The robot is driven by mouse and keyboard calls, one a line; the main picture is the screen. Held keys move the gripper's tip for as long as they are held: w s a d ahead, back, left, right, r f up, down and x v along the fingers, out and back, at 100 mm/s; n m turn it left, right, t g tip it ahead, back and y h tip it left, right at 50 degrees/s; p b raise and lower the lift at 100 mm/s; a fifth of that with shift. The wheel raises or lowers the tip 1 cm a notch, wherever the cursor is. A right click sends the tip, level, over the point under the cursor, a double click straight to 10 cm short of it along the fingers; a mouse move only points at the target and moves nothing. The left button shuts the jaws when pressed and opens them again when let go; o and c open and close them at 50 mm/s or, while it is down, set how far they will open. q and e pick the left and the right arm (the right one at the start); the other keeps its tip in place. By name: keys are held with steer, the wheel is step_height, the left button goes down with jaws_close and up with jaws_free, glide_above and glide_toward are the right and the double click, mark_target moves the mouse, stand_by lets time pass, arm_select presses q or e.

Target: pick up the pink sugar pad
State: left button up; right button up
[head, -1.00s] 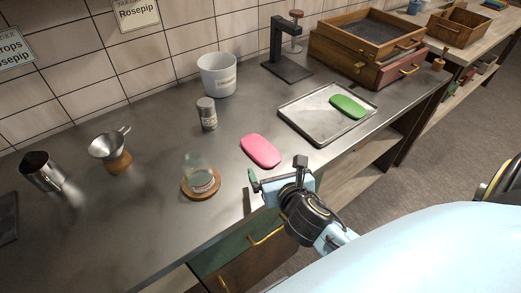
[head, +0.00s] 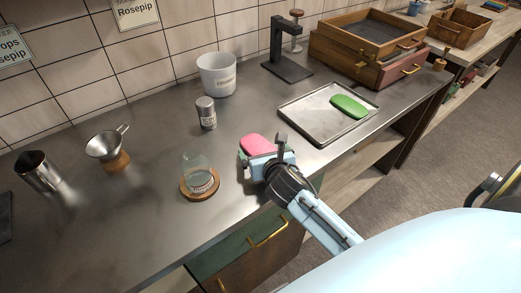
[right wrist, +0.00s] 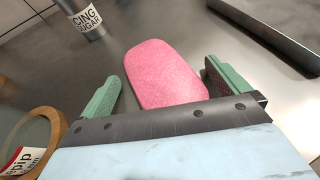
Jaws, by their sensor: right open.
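The pink sugar pad (head: 256,144) lies flat on the metal counter, partly hidden behind my right gripper in the head view. In the right wrist view the pad (right wrist: 165,75) lies lengthwise between the two green fingers, with its near end hidden by the gripper body. My right gripper (right wrist: 162,84) is open, one finger on each side of the pad, with a gap on the left. It also shows in the head view (head: 262,155), at the pad's near side. I cannot tell whether the fingers are down at the pad's height. My left gripper is out of view.
A glass jar on a round wooden coaster (head: 186,191) stands left of my gripper. A metal tray (head: 310,126) with a green pad (head: 348,106) lies to the right. An icing sugar shaker (head: 206,113) and a white bucket (head: 217,75) stand behind.

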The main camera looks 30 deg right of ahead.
steer(key=shift+c, duration=0.3)
steer(key=c, duration=1.1)
